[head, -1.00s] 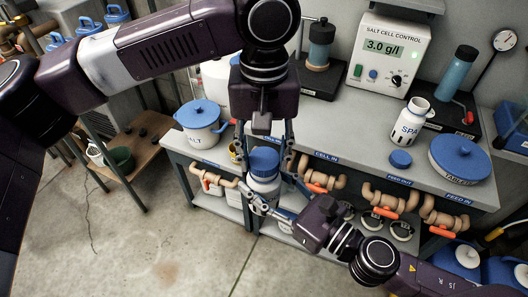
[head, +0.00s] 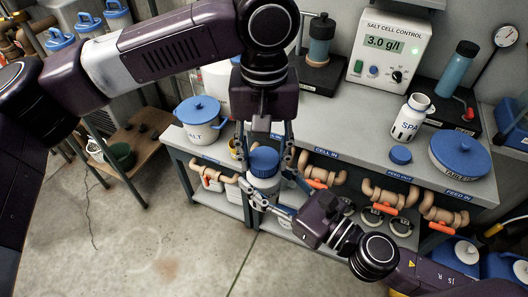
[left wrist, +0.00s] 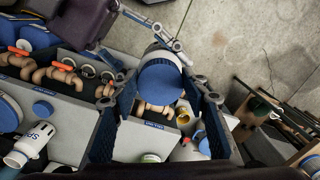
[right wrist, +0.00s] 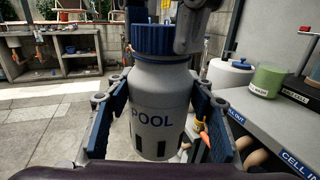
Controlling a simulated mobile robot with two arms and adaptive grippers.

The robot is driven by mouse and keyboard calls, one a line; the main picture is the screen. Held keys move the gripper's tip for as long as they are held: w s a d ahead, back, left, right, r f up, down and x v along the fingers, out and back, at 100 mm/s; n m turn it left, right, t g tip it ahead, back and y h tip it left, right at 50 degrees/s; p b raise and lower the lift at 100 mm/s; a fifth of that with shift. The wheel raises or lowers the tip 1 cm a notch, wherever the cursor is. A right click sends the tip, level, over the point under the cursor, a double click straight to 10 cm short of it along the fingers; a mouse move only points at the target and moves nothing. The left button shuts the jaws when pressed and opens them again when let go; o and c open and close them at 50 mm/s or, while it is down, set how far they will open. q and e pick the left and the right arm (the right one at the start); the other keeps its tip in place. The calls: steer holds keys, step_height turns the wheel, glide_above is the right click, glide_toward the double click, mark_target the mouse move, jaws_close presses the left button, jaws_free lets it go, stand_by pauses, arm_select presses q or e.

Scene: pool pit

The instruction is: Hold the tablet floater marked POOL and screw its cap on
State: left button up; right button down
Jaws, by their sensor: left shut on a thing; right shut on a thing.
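The tablet floater (head: 263,184) is a white bottle marked POOL. It is upright in front of the bench, and the lettering shows in the right wrist view (right wrist: 152,120). Its ribbed blue cap (head: 264,160) sits on top of the neck; I cannot tell how tightly. My left gripper (head: 265,155) comes down from above and is shut on the cap, which also shows in the left wrist view (left wrist: 161,84). My right gripper (right wrist: 158,112) is shut on the floater's body from the side, its fingers on both sides of it.
A white bottle marked SPA (head: 410,119), a small loose blue cap (head: 400,155) and a blue-lidded TABLETS tub (head: 461,157) stand on the bench at the right. A SALT pot (head: 202,125) stands at its left end. Pipes with orange valves (head: 385,197) run below. The floor in front is clear.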

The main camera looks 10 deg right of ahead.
arm_select(q)
steer(key=m, duration=0.6)
steer(key=shift+a+m, duration=0.2)
steer(key=shift+m, duration=0.1)
steer(key=m, duration=0.6)
steer(key=shift+w+a, duration=0.1)
steer(key=shift+w, duration=0.15)
steer(key=m, duration=0.6)
steer(key=shift+w+m, duration=0.2)
steer(key=shift+m, duration=0.1)
steer(key=m, duration=0.5)
steer(key=shift+w+m, duration=0.2)
steer(key=shift+m, duration=0.1)
steer(key=o, duration=0.9)
step_height(320, 180, up, 12)
steer(key=shift+f, duration=0.1)
